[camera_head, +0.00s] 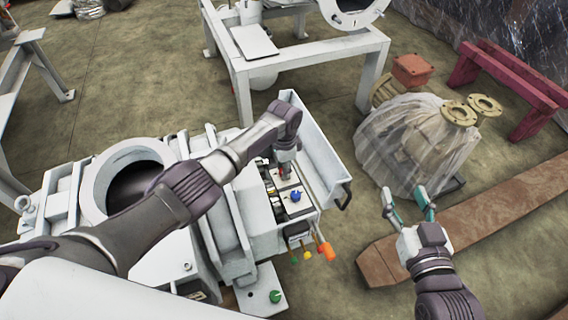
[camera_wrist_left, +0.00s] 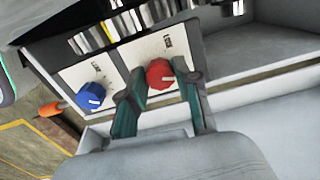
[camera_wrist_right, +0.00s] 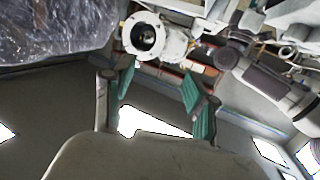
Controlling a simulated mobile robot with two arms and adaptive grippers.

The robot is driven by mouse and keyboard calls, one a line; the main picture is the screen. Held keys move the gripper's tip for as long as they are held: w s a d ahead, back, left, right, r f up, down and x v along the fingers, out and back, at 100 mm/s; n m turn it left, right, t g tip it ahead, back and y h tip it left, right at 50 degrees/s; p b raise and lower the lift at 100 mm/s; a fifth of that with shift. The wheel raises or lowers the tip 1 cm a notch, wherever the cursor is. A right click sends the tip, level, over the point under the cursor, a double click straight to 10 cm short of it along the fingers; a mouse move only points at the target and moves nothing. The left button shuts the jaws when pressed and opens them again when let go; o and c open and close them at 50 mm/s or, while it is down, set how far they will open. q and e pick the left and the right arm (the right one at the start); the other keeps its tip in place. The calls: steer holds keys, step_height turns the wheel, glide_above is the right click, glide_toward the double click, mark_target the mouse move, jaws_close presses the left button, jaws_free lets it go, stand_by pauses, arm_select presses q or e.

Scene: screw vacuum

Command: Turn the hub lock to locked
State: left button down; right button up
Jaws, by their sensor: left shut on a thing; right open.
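A red knob (camera_wrist_left: 160,74) with a white pointer mark sits on a white panel plate in the left wrist view. My left gripper (camera_wrist_left: 158,90) is shut on this knob, with one finger on each side of it. In the head view my left gripper (camera_head: 285,164) reaches down into the open control box, and its fingers largely hide the red knob. A blue knob (camera_head: 295,196) sits on the neighbouring plate; it also shows in the left wrist view (camera_wrist_left: 91,97). The small panel labels are not readable. My right gripper (camera_head: 411,203) is open and empty, out to the right.
The box's raised white side panel (camera_head: 318,150) stands close to the left gripper. Orange-tipped (camera_head: 327,251) and smaller coloured levers stick out in front. A plastic-wrapped machine (camera_head: 415,140) and a wooden beam (camera_head: 480,225) lie near the right gripper.

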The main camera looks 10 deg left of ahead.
arm_select(q)
steer(key=n+p, duration=0.2)
steer(key=n, duration=0.2)
steer(key=shift+r, duration=0.1)
steer(key=n+p, duration=0.2)
steer(key=n, duration=0.4)
steer(key=shift+n, duration=2.2)
arm_select(e)
steer(key=s+d+f+g+h, duration=0.1)
steer(key=s+d+f+g, duration=0.2)
steer(key=s+f+g, duration=0.3)
steer(key=s+d+f+g+h, duration=0.2)
steer(key=s+f+g, duration=0.4)
steer(key=s, duration=0.3)
steer(key=shift+s+d+m, duration=0.3)
steer(key=shift+d, duration=0.2)
arm_select(q)
steer(key=c, duration=0.8)
jaws_free()
step_height(320, 180, up, 12)
steer(key=shift+f, duration=0.1)
